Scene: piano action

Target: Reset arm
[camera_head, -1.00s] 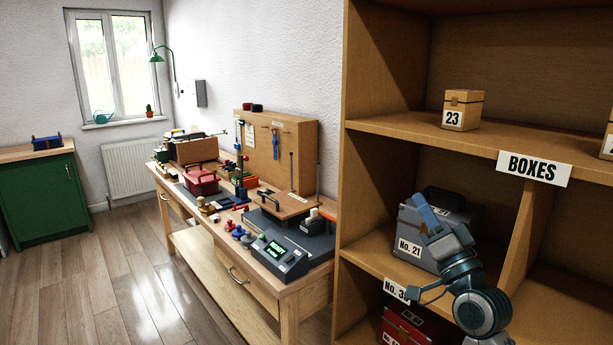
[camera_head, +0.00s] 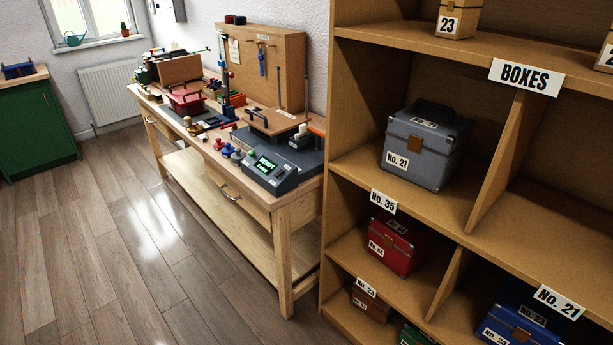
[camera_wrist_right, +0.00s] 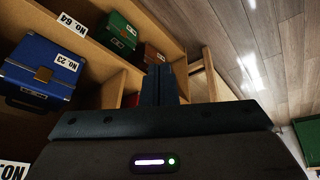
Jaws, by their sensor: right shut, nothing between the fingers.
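My right gripper (camera_wrist_right: 164,75) shows in the right wrist view, its dark fingers together and empty. It points toward the shelf's lower compartments and the floor, apart from the boxes. Neither of my arms shows in the head view, and my left gripper is in no view. A grey box labelled No. 21 (camera_head: 424,152) stands upright on the middle shelf in the head view, its handle on top.
The wooden shelf (camera_head: 353,172) holds a red box (camera_head: 396,247) and a blue box (camera_head: 519,325), which also shows in the wrist view (camera_wrist_right: 43,68). Left of it stands a workbench (camera_head: 238,200) crowded with tools. The floor (camera_head: 130,240) in front is clear.

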